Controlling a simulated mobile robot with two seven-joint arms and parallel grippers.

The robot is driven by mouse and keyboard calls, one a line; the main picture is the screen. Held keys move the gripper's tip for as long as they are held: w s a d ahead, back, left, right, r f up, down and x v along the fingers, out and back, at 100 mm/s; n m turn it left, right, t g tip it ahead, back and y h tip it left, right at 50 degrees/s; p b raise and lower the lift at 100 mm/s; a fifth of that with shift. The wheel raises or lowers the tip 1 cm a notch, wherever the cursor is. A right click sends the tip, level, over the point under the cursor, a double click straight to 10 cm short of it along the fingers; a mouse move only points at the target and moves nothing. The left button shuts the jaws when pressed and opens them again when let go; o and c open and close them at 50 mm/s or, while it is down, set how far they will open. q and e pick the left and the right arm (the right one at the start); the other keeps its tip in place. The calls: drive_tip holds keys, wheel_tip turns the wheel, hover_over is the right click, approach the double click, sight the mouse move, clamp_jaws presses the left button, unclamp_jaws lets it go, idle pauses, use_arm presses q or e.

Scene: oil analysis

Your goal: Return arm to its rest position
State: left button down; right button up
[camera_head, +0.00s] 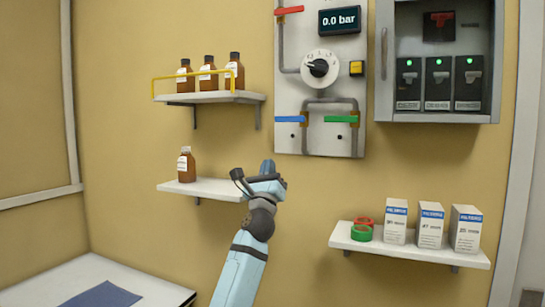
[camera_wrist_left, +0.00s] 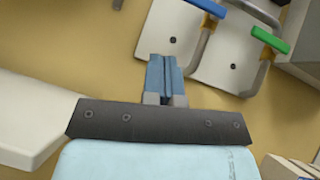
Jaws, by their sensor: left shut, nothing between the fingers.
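My left arm comes up from the bottom of the head view, and its gripper (camera_head: 267,168) is in front of the wall, at the right end of the lower left shelf (camera_head: 215,188). The gripper is shut and empty; in the left wrist view its blue fingers (camera_wrist_left: 165,76) are together with nothing between them. The fingers point towards the lower part of the grey valve panel (camera_head: 342,145). I cannot tell the exact gap to the wall. My right gripper is not in view.
One brown bottle (camera_head: 187,165) stands on the lower left shelf, and three stand on the railed shelf (camera_head: 247,97) above. The right shelf (camera_head: 400,249) holds three boxes and red and green rings. A breaker cabinet (camera_head: 437,117) hangs upper right. A white table (camera_head: 150,287) is lower left.

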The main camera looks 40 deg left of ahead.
use_arm(q)
drive_tip(key=shift+s+f, duration=0.65)
drive_tip(key=shift+f, duration=0.1)
